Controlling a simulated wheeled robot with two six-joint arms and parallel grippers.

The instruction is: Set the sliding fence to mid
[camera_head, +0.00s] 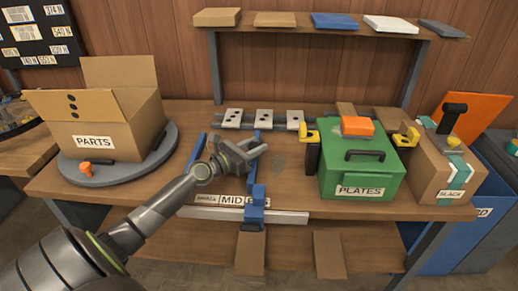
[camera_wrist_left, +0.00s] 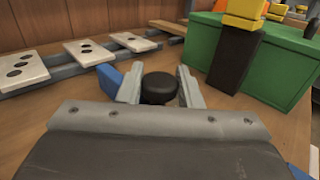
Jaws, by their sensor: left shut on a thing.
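The sliding fence is a pale metal bar (camera_head: 285,216) along the front of the workbench, with a blue piece (camera_head: 257,195) rising near its middle. My left gripper (camera_head: 257,147) is above the bench behind the strip. In the left wrist view, its fingers (camera_wrist_left: 159,78) close around a round black knob (camera_wrist_left: 158,88). What the knob joins to below is hidden. My right gripper is not in view.
A green PLATES box (camera_head: 360,175) with a yellow-and-black clamp (camera_head: 311,142) stands right of the gripper. White drilled plates (camera_head: 265,118) lie on rails behind. A PARTS carton (camera_head: 95,125) sits on a grey turntable (camera_head: 125,172) at left. A SLACK carton (camera_head: 432,165) is at right.

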